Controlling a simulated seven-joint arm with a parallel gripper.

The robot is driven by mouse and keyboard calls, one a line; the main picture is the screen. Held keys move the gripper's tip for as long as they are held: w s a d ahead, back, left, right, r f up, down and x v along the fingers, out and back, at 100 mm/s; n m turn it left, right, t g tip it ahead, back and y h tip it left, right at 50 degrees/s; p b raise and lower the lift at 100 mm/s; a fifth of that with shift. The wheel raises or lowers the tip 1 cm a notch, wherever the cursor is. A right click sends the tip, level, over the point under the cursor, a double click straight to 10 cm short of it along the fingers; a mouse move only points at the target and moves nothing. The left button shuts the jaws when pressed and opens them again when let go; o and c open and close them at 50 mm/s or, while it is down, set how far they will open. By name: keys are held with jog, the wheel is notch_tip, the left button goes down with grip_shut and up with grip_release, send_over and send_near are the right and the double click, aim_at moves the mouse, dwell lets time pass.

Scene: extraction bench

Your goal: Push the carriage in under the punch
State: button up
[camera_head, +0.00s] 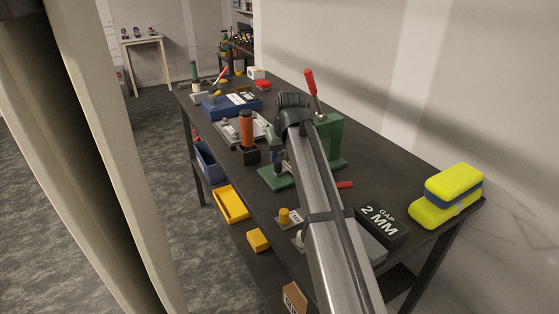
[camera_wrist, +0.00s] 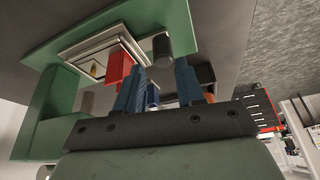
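A green press (camera_head: 331,140) with a raised red-handled lever stands on the bench, partly hidden behind my arm in the head view. In the wrist view its green base (camera_wrist: 45,110) fills the upper left. A stacked silver plate piece (camera_wrist: 85,62), perhaps the carriage, lies on it with a red block (camera_wrist: 118,68) at its edge. A dark cylinder (camera_wrist: 162,45) stands just beyond my fingers. My gripper (camera_wrist: 160,75) has its two blue fingers apart, with no object clearly held. I cannot identify the punch tip.
An orange-handled tool (camera_head: 246,128) stands left of the press. A blue box (camera_head: 231,105) sits farther back.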

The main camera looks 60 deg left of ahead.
jog(key=v, duration=0.9)
jog(key=shift+r, duration=0.15)
